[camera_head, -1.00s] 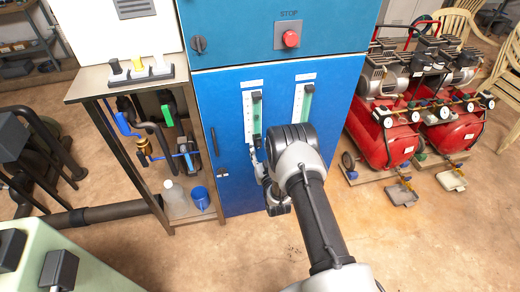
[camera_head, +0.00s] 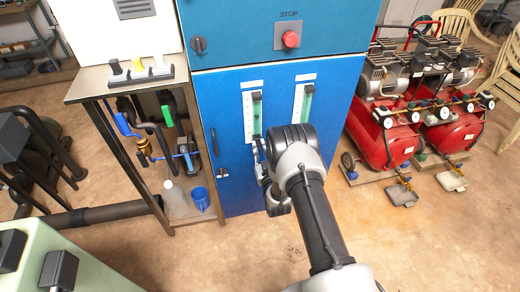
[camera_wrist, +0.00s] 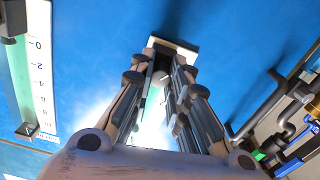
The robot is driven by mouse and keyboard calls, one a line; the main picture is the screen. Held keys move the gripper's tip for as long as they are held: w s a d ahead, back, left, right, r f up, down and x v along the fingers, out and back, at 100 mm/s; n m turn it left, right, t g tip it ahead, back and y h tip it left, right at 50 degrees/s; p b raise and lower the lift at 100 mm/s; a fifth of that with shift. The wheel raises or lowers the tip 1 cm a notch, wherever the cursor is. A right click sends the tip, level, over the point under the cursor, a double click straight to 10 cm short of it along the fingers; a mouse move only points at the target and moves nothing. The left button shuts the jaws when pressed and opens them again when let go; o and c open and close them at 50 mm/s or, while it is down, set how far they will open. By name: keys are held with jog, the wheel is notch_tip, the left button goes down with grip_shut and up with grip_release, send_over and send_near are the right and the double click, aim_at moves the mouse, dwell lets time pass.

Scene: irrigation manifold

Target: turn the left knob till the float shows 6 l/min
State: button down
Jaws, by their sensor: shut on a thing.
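Two flow gauges are on the blue cabinet door. The left gauge (camera_head: 257,112) has a white scale and green tube; the right gauge (camera_head: 304,103) looks alike. My gripper (camera_head: 262,160) is just below the left gauge, in front of the door. The left knob is hidden between or behind the fingers. The left gauge's float cannot be read. The right gauge (camera_wrist: 28,75) shows upside down in the wrist view.
A red stop button (camera_head: 291,39) is above the gauges. A shelf unit (camera_head: 85,92) with pipes, a bottle and a blue cup (camera_head: 200,198) stands left of the cabinet. Red compressors (camera_head: 385,135) stand on the right. The floor in front is open.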

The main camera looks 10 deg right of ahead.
jog(key=shift+n, duration=0.7)
jog(key=c, duration=1.5)
grip_release()
jog(key=s, duration=1.2)
jog(key=shift+d, duration=0.25)
